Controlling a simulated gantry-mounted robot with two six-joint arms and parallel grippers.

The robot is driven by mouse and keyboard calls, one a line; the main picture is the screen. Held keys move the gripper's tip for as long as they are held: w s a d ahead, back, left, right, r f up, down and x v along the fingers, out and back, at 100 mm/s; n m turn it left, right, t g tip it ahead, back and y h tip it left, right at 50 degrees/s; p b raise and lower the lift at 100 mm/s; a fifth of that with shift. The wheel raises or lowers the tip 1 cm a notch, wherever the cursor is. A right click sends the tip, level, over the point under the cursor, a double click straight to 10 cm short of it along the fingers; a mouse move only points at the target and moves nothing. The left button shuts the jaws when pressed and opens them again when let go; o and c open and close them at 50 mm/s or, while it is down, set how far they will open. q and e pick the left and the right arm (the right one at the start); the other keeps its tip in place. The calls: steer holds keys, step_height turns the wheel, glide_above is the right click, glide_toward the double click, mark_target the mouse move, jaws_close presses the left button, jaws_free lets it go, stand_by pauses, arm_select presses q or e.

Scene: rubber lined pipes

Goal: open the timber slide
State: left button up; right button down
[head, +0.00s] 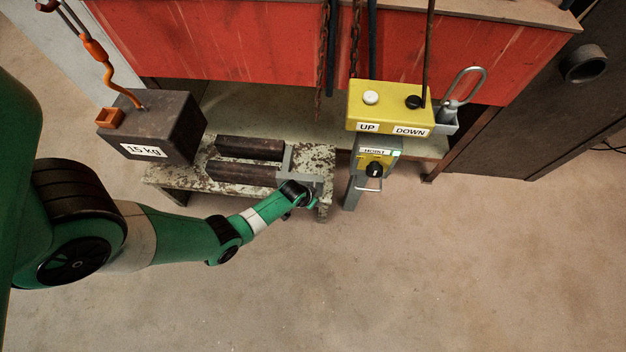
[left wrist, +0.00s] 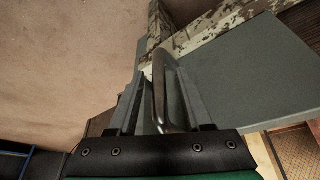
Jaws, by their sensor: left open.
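Two dark timber blocks (head: 245,172) lie side by side on a bench with flaking white paint (head: 175,180). A grey metal piece (head: 286,160) stands at their right end; I take it to be part of the slide. My left gripper (head: 307,194) is at the bench's front right, beside this piece. In the left wrist view a grey plate (left wrist: 230,70) fills the right side, and a bare metal loop handle (left wrist: 172,90) lies between my open fingers (left wrist: 160,95). I cannot tell whether they touch it. My right gripper is not in view.
A dark 15 kg block (head: 170,125) hangs from an orange hook at the left, close above the bench. A yellow UP/DOWN box (head: 385,108) and a grey hoist switch post (head: 375,165) stand to the right. The floor in front is clear.

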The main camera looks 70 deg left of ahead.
arm_select(q)
jaws_close()
stand_by(1.4)
